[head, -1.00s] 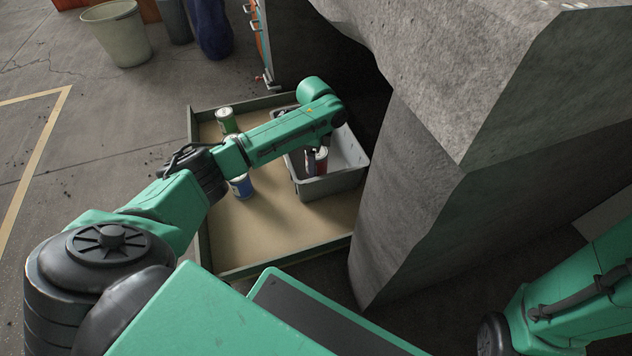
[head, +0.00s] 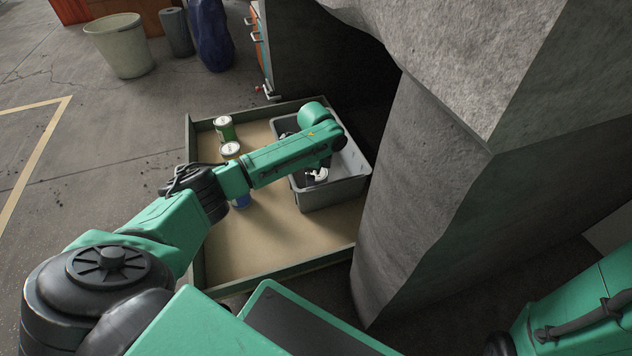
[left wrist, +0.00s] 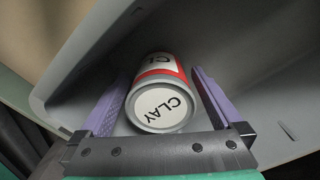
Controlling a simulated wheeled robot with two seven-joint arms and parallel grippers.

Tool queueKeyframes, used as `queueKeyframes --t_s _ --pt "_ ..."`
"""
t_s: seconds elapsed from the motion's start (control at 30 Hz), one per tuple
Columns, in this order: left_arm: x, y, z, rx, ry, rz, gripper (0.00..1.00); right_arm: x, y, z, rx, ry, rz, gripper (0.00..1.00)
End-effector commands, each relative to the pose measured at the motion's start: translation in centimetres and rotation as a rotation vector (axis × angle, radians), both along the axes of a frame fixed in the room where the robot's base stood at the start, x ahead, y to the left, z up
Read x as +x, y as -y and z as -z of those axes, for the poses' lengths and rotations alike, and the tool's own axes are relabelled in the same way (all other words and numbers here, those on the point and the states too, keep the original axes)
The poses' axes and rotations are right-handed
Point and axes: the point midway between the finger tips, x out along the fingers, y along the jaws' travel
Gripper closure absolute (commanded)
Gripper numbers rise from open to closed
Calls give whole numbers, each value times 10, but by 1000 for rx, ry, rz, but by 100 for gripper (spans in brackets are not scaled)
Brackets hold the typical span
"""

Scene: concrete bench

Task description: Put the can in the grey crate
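The can, white and red with "CLAY" on its end, lies between my left gripper's fingers in the left wrist view (left wrist: 162,105). Its pale end also shows inside the grey crate in the head view (head: 317,176). The grey crate (head: 330,196) stands in the tray, and its grey inside fills much of the left wrist view. My left gripper (left wrist: 165,103) reaches down into the crate with its purple fingers spread either side of the can, with gaps showing. Whether the can stands or leans is unclear. My right gripper is out of the head view.
The shallow tray (head: 270,245) holds a green can (head: 225,131), a white-lidded can (head: 231,149) and a blue can (head: 241,200), partly behind my arm. A concrete block (head: 440,190) rises close to the crate's right side. A bucket (head: 119,48) stands further back.

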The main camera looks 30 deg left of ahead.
Motion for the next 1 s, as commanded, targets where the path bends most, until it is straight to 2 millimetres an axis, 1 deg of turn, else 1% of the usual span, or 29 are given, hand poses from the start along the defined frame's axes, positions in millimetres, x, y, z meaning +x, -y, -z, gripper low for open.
queueKeyframes --t_s 0.07,0.17,0.2,0.33,0.43,0.5,0.6,1.0 --pt "0 0 -12 0 2 0 0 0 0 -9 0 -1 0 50" --pt "1 0 -38 0 3 0 0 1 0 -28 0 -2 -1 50" --pt "1 0 -50 0 3 0 0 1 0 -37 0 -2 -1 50" --pt "1 0 -88 0 3 0 0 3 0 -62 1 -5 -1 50" --pt "1 0 -109 0 2 -1 0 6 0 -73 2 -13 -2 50" --pt "1 0 -118 -1 1 -1 0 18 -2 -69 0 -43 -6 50" --pt "1 0 -123 0 1 -1 0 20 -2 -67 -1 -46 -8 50" --pt "1 0 -121 -1 1 -1 0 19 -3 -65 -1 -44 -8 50"
